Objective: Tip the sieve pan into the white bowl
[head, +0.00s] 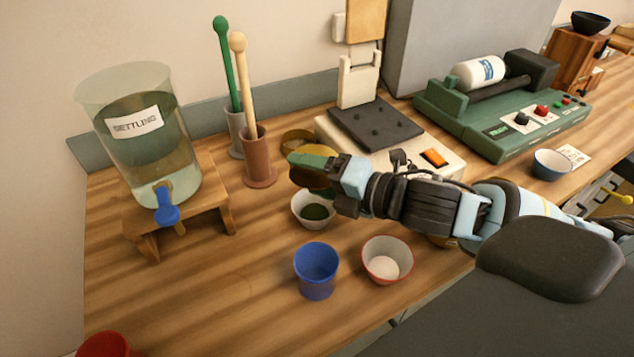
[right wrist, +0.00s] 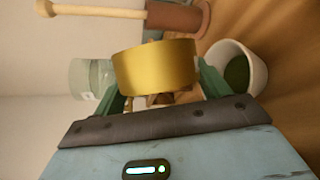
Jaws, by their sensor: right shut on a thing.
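The sieve pan (right wrist: 155,66) is a round brass pan, seen side-on in the right wrist view between my fingers. My right gripper (right wrist: 160,90) is shut on it. In the head view the sieve pan (head: 311,181) shows below the green finger of my right gripper (head: 308,162), tilted, just above and behind the white bowl (head: 297,210). The bowl stands upright on the table with dark green powder inside; it also shows in the right wrist view (right wrist: 258,78). The pan's inside is hidden. My left gripper is out of view.
A blue cup (head: 316,265) and a red-rimmed bowl (head: 387,262) of pale powder stand in front. A brass ring (head: 297,139) lies behind. The settling tank (head: 140,145) and pestle holders (head: 258,165) are left; a white machine (head: 420,153) is behind my arm.

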